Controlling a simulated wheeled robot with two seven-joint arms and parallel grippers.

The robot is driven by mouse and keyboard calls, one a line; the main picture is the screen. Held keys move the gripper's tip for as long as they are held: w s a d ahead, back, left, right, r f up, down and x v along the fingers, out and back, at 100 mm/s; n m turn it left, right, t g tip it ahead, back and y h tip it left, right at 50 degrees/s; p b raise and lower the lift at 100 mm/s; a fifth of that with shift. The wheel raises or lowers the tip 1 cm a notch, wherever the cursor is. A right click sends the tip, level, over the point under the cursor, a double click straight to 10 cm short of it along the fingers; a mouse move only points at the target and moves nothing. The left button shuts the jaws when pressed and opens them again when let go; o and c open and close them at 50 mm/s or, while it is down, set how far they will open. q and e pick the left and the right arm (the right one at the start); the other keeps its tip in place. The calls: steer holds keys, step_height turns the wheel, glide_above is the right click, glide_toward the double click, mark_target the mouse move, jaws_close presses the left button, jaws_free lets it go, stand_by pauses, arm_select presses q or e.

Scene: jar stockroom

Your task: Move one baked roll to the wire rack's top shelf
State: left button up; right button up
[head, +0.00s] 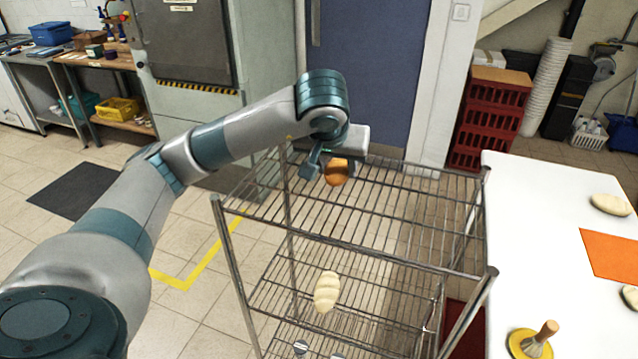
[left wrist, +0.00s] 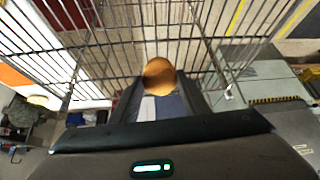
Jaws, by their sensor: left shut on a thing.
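A golden-brown baked roll (head: 337,172) is at my left gripper (head: 325,164), over the far left part of the wire rack's top shelf (head: 350,241). The gripper is shut on the roll. In the left wrist view the roll (left wrist: 158,76) sits between the two dark fingers, with the rack's wires behind it. I cannot tell whether the roll touches the shelf. The rest of the top shelf is bare. My right gripper is not in view.
A pale, scored dough piece (head: 326,291) lies on a lower shelf. A white table (head: 510,215) at the right holds pale loaves (head: 610,204), an orange mat (head: 612,256) and a wooden-handled tool (head: 540,338) on a yellow base. Red crates (head: 490,118) stand behind the rack.

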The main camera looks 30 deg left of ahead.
arm_select(q)
steer(key=a, duration=0.1)
steer(key=s+a+f, duration=0.1)
steer(key=a+f+p, duration=0.1)
steer(key=shift+s+a, duration=0.25)
steer(key=shift+s, duration=0.05)
steer(key=shift+f, duration=0.1)
steer(key=shift+f, duration=0.2)
step_height(320, 180, down, 2)
steer(key=shift+f+p, duration=0.2)
steer(key=shift+p, duration=0.6)
steer(key=shift+f, duration=0.6)
